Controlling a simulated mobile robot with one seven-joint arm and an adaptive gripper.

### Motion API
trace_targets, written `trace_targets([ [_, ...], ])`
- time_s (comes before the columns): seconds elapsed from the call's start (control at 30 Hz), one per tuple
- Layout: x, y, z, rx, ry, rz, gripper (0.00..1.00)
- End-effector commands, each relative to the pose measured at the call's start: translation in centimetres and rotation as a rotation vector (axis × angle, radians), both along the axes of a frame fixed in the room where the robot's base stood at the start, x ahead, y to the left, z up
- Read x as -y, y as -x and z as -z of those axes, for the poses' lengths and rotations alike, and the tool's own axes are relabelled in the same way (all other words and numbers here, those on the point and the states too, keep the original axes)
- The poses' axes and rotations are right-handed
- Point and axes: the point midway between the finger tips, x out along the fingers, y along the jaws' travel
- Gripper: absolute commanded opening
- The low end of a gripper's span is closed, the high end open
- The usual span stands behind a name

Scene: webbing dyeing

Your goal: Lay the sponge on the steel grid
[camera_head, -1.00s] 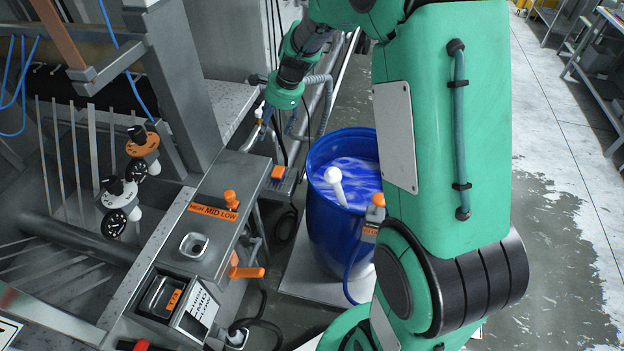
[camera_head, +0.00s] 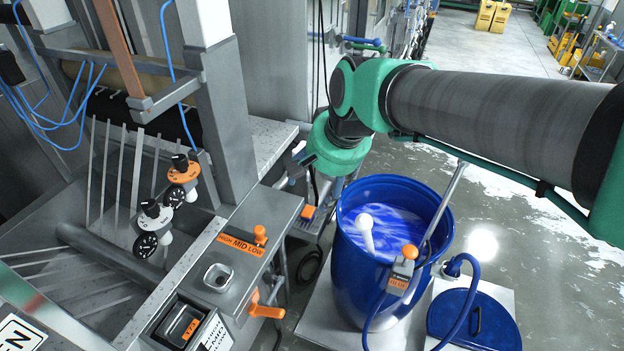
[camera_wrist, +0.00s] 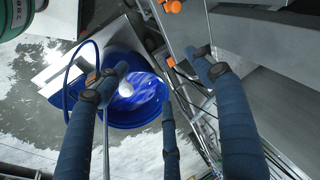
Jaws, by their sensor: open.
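I cannot make out a sponge in either view. No steel grid is clear to me either; the nearest look to it is a row of thin steel bars (camera_head: 120,165) inside the machine at the left. My gripper (camera_wrist: 167,82) shows in the wrist view with its blue-grey fingers spread and nothing between them. It hangs above the blue drum, apart from it. In the head view my green wrist is near the machine's right side and hides the fingers.
The blue drum (camera_head: 345,270) holds swirling blue-white liquid and a white-ended stick (camera_head: 366,232). A blue lid (camera_head: 470,322) with a hose lies right of it. The machine's control panel (camera_head: 230,265) has orange knobs. Orange and white valves (camera_head: 165,205) stand behind it. Floor farther right is open.

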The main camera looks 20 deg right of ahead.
Motion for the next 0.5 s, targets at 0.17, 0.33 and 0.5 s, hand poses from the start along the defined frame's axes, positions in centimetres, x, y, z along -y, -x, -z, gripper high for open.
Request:
trace_targets([
  [0.17, -0.5, 5.1, -0.9, 0.045, 0.098, -0.154, 0.67],
  [0.33, -0.6, 9.4, -1.0, 0.08, 0.189, -0.288, 0.67],
  [0.5, -0.5, 12.3, -0.8, 0.101, 0.257, -0.384, 0.67],
])
